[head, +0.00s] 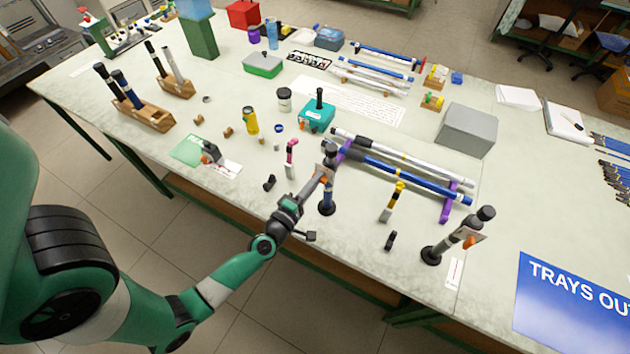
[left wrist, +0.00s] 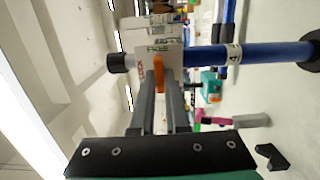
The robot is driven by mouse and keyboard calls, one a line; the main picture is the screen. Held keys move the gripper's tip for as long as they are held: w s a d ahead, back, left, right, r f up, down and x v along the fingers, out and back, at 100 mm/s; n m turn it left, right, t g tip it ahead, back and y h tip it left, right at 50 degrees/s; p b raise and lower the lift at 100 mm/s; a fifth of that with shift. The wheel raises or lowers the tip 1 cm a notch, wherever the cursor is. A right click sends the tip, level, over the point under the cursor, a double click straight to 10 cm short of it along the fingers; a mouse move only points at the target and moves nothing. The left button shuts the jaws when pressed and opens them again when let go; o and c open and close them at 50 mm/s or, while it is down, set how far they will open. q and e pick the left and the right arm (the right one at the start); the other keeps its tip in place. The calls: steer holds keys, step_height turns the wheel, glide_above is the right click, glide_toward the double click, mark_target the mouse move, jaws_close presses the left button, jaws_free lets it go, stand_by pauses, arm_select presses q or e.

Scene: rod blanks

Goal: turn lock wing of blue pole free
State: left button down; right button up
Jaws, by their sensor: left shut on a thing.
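The blue pole (head: 327,192) stands upright in a round black base at the table's front edge. In the left wrist view the blue pole (left wrist: 265,53) lies across the picture, with its black cap (left wrist: 119,63) at left. A pale plate (left wrist: 143,62) near its top has green and red lettering. The orange lock wing (left wrist: 158,74) sits over this plate, roughly crosswise to the pole. My left gripper (head: 317,186) reaches the wing from the front left. Its two fingers (left wrist: 161,84) are shut on the wing and hide part of it. My right gripper is out of view.
A second upright pole (head: 452,244) with an orange wing stands to the right. Blue and silver poles (head: 405,173) lie on purple rests (head: 448,203) behind. A pink-handled tool (head: 291,158) and a yellow-handled tool (head: 393,200) are close by. A blue sign (head: 575,300) is at lower right.

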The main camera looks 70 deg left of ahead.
arm_select(q)
steer(key=c, duration=0.9)
jaws_free()
steer(key=v, duration=1.1)
steer(key=shift+s+d, duration=0.25)
